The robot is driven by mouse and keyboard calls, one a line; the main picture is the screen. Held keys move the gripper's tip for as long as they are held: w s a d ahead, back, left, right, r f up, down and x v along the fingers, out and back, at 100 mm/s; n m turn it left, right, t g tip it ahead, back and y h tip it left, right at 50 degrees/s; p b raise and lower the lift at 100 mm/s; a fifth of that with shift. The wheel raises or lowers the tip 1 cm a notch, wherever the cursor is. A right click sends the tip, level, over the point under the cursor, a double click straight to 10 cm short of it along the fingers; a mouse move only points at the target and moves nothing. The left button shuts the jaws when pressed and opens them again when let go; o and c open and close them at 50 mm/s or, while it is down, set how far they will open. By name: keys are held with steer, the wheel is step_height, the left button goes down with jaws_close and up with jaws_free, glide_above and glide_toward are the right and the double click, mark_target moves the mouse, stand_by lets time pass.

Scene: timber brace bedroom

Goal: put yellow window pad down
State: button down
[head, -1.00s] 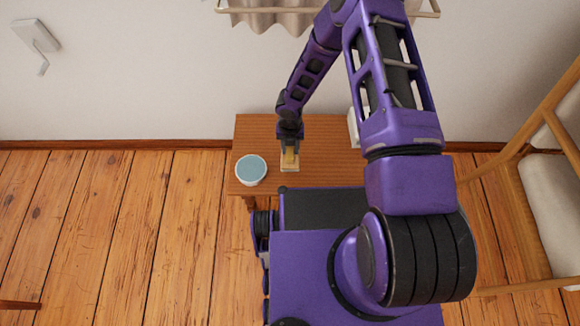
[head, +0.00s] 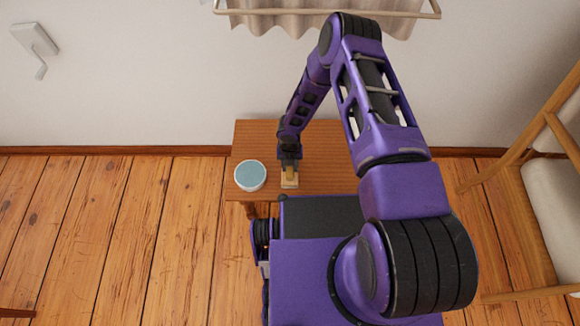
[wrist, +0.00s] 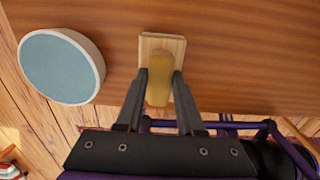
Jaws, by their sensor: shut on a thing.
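My gripper (head: 288,170) is over the small wooden table (head: 325,175), near its front edge. In the wrist view, its two fingers (wrist: 160,90) are shut on the yellow window pad (wrist: 158,88), with a finger on each side of its rounded yellow part. A pale wooden plate (wrist: 175,46) shows at the far end of the yellow part, against the tabletop; it also shows in the head view (head: 290,184). I cannot tell whether the plate touches the table. The pad's underside is hidden.
A round white tub with a blue-grey top (head: 250,176) stands on the table just left of my gripper. A wooden chair (head: 535,190) is at the right. A curtain (head: 310,15) hangs at the back wall. Bare tabletop lies behind and right of the pad.

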mark_target(292, 168)
steer(key=c, duration=0.5)
jaws_free()
steer(key=shift+f, duration=0.2)
steer(key=shift+f, duration=0.15)
steer(key=r+p, duration=0.1)
steer(key=r, duration=0.4)
steer(key=r+p, duration=0.1)
steer(key=r, duration=0.5)
steer(key=d+r+p, duration=0.1)
steer(key=r, duration=0.5)
steer(key=shift+s+r+p, duration=0.15)
steer(key=shift+r+p, duration=0.05)
steer(key=shift+p, duration=0.2)
